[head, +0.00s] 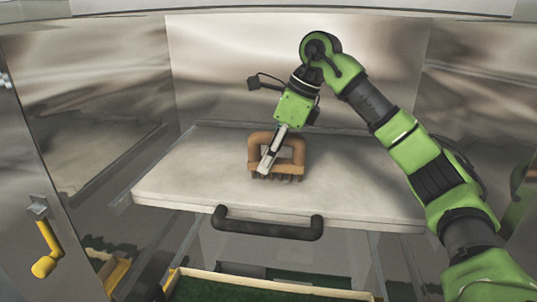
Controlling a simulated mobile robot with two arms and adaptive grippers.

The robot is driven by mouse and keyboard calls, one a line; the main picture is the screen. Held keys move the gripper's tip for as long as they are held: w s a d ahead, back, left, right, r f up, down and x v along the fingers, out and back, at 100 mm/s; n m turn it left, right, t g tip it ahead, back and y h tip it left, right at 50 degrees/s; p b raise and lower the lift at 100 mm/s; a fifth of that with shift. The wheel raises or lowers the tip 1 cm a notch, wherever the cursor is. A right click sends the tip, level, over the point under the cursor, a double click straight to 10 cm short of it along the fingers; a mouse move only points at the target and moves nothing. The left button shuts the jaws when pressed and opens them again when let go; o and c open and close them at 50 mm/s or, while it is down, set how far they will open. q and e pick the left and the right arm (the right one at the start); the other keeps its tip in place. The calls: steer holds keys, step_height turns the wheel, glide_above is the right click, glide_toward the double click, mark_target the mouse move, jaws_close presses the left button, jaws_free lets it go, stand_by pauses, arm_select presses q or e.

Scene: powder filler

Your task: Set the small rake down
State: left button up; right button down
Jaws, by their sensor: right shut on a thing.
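The small rake (292,150) is a brown, frame-shaped handle with a row of short dark teeth along its lower edge. It is upright over the pale lid-like board, teeth down, at or just above the surface; I cannot tell whether the teeth touch it. My right gripper (266,165) comes down from the upper right and is shut on the rake, covering part of its middle. My left gripper is not in view.
The pale board (180,185) has a black bar handle (267,223) at its front edge and clear room on both sides. Metal walls enclose it. A yellow handle (48,250) is at the left. Trays with green bottoms (220,290) lie below the board.

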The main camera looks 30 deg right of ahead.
steer(key=shift+a, duration=0.15)
steer(key=c, duration=1.7)
jaws_free()
steer(key=b+v, duration=0.2)
steer(key=v, duration=0.4)
steer(key=shift+s+r, duration=0.1)
steer(key=shift+r, duration=0.25)
steer(key=shift+s+d+r, duration=0.15)
steer(key=shift+d+r, duration=0.15)
steer(key=shift+r, duration=0.15)
